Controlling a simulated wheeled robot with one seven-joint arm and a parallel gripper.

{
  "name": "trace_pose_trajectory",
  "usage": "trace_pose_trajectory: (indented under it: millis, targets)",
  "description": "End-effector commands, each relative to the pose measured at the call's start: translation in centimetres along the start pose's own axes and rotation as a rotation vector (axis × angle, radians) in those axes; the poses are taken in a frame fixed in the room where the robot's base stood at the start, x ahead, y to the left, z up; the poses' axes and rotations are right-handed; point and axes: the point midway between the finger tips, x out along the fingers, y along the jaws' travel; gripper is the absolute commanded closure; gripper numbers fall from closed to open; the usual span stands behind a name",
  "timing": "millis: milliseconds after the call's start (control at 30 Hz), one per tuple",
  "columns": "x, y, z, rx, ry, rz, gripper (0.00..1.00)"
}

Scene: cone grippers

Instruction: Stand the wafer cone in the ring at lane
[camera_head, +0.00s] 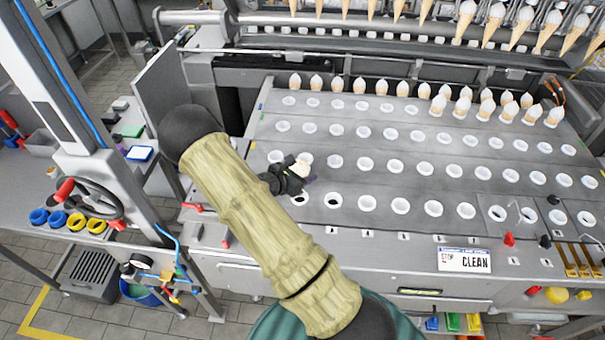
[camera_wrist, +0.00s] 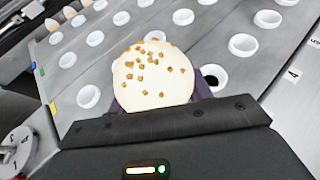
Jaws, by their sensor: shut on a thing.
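The wafer cone shows as a round cream-white top with brown nut bits (camera_wrist: 152,75) in the wrist view; its wafer part is hidden below. In the head view its pale top (camera_head: 302,168) shows at my gripper (camera_head: 296,179), which is shut on it above the front rows of rings. White rings stand in rows on the grey plate (camera_head: 345,180). A front-row ring with a dark hole (camera_head: 333,202) is just right of and below the gripper; a dark-holed ring also shows beside the cone in the wrist view (camera_wrist: 214,76). I cannot tell whether the cone touches a ring.
Several filled cones (camera_head: 337,84) stand along the back row and at the back right (camera_head: 485,109). More cones (camera_head: 495,15) hang above. The front edge carries small lane labels, a "CLEAN" sign (camera_head: 465,260) and red knobs (camera_head: 510,239). The middle rings look empty.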

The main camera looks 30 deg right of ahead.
Motion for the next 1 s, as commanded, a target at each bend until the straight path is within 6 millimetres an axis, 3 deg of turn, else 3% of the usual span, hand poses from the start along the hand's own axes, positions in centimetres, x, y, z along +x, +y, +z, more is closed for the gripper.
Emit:
trace_pose_trajectory:
  millis: [1000]
  targets:
    - [0.7,-0.1,-1.3,0.0,0.0,0.0,0.6]
